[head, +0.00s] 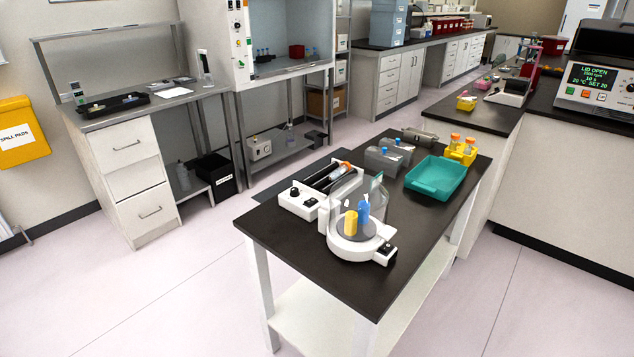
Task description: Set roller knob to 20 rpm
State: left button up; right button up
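The tube roller is a white box (298,207) with dark rollers behind its front panel. It stands near the left edge of the black-topped table (290,244). A round black knob (295,191) shows on its panel, and a smaller dark control sits to its right. The scale marks and the knob's setting are too small to read. A tube with an orange part (341,169) lies on the rollers. Neither of my grippers is in view.
A white round device (352,249) with yellow and blue items on top stands close to the roller's right. Behind are a teal tray (435,177), a yellow rack (461,154) and grey blocks (384,160). The table's left front corner is clear, with open floor around it.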

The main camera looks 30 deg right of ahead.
aim_at(295, 192)
jog(key=u, duration=0.05)
jog(key=i, duration=1.75)
jog(key=z, duration=1.4)
